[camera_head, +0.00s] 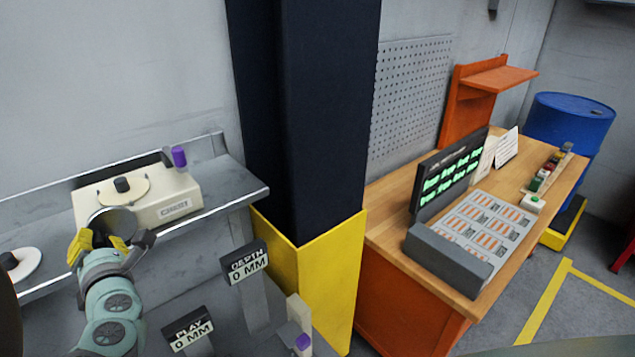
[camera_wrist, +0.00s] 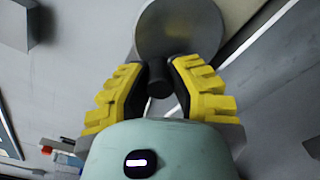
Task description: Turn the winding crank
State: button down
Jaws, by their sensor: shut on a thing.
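A cream box (camera_head: 165,205) sits on the grey wall shelf, with a black knob (camera_head: 122,185) on a round plate on top. A short dark handle (camera_wrist: 158,85) sticks out from the disc. My gripper (camera_wrist: 156,78), with yellow fingers, is shut on this dark handle; it also shows in the head view (camera_head: 110,242). I cannot tell which part is the winding crank.
Signs marked "DEPTH 0 MM" (camera_head: 245,263) and "PLAY 0 MM" (camera_head: 188,332) stand below the shelf. A dark column with a yellow base (camera_head: 318,275) rises to the right. Beyond is a wooden workbench (camera_head: 395,225). A white disc (camera_head: 18,265) lies far left.

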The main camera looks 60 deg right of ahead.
jog(key=m, duration=0.1)
jog(key=r+m+p, duration=0.1)
jog(key=m, duration=0.1)
jog(key=m+p, duration=0.1)
jog(key=shift+d+r, duration=0.1)
jog(key=shift+r, duration=0.15)
jog(key=shift+s+d+r+m+p, duration=0.15)
jog(key=shift+m+p, duration=0.35)
jog(key=shift+m, duration=0.4)
jog(key=shift+w+d+r+m+p, duration=0.15)
jog(key=shift+m+p, duration=0.3)
jog(key=shift+m, duration=0.45)
jog(key=shift+s, duration=0.1)
jog(key=c, duration=0.8)
grip_release()
jog(key=shift+s, duration=0.1)
jog(key=v, duration=1.2)
jog(key=shift+m, duration=0.3)
